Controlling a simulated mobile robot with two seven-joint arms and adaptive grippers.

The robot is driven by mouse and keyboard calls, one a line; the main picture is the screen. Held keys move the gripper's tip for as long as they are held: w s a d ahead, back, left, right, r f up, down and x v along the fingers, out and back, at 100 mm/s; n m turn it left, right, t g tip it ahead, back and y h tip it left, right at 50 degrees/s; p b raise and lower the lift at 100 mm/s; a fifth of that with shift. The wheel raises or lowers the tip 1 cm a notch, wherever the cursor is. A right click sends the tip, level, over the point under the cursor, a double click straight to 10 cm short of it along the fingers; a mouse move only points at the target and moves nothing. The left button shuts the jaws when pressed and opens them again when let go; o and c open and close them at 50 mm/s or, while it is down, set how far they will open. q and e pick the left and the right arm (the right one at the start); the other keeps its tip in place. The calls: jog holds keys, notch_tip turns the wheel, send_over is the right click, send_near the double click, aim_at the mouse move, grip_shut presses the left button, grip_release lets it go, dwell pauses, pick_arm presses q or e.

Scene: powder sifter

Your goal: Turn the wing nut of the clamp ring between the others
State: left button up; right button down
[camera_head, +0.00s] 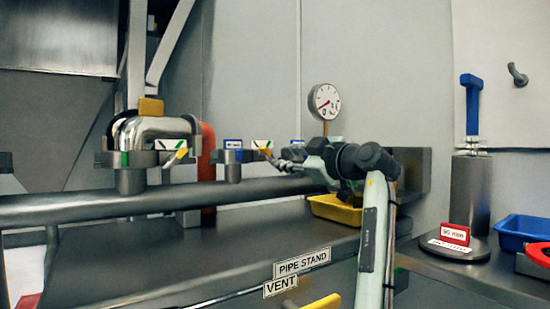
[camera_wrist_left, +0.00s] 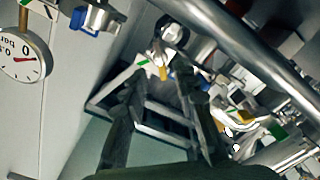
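Clamp rings stand in a row above the grey pipe in the head view. The left clamp ring (camera_head: 140,158) has a yellow wing nut (camera_head: 181,154). A smaller fitting with a blue-marked label (camera_head: 233,144) stands in the middle. Another yellow wing nut (camera_head: 265,152) with a green-marked label is right of it, just left of my left gripper (camera_head: 284,164). In the left wrist view my left gripper (camera_wrist_left: 160,80) has its dark fingers spread apart. A yellow wing nut (camera_wrist_left: 163,73) shows beyond the gap between the fingertips; contact cannot be told. My right gripper is not in view.
The long grey pipe (camera_head: 90,208) runs along the stand. A pressure gauge (camera_head: 325,102) rises behind my arm. A yellow tray (camera_head: 335,211) lies below it. A blue-handled post (camera_head: 472,185) and a blue bin (camera_head: 520,232) are at right. The stand's left top is clear.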

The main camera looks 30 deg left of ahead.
pick_arm(q)
jog(key=shift+v, duration=2.3)
